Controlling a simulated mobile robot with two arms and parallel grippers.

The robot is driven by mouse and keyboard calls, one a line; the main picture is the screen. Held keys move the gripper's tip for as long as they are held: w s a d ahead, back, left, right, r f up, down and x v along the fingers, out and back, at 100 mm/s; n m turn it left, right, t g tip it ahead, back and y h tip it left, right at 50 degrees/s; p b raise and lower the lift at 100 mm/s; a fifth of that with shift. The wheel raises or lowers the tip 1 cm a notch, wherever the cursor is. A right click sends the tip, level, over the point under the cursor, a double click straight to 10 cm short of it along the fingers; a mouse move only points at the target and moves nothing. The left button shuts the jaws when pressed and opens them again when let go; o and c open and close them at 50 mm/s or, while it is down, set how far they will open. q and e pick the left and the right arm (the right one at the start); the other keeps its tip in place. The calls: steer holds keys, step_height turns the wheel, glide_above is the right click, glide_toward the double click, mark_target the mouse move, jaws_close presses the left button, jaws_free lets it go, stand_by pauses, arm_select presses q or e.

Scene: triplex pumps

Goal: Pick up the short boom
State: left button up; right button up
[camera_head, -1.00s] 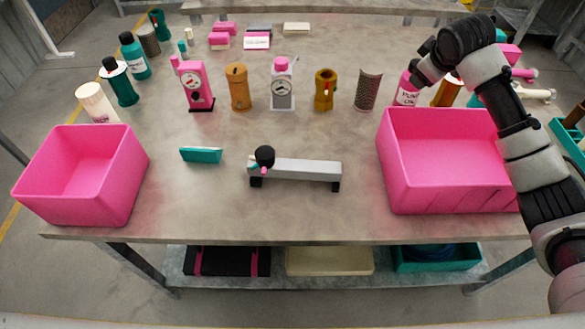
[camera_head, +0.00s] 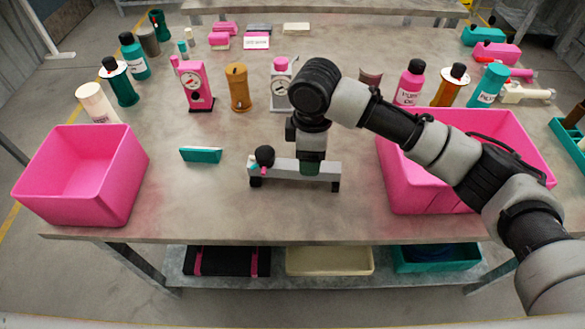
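A grey bar (camera_head: 287,166) on black feet, which looks like the short boom, lies on the table near the front middle. A black round knob with small pink and teal parts sits at its left end. My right arm comes in from the right, and my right gripper (camera_head: 311,168) points down over the right half of the bar. It covers part of the bar. Its fingers are too hidden to tell whether they are open, shut or touching the bar. My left gripper is not in view.
Pink bins stand at the left (camera_head: 118,178) and right (camera_head: 400,198); my arm passes over the right one. A teal block (camera_head: 201,155) lies left of the bar. A pink pump (camera_head: 193,84), a brown cylinder (camera_head: 238,88) and several bottles stand behind.

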step_height(320, 180, down, 6)
steer(key=shift+w+d+r, duration=0.1)
steer(key=shift+d+r, duration=0.05)
steer(key=shift+r, duration=0.05)
steer(key=shift+c, duration=0.3)
jaws_close()
step_height(320, 180, up, 10)
steer(key=shift+r, duration=0.1)
stand_by(0.5)
steer(key=shift+f, duration=0.2)
arm_select(q)
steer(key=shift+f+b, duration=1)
steer(key=shift+b, duration=0.05)
arm_select(e)
steer(key=shift+f, duration=4.9)
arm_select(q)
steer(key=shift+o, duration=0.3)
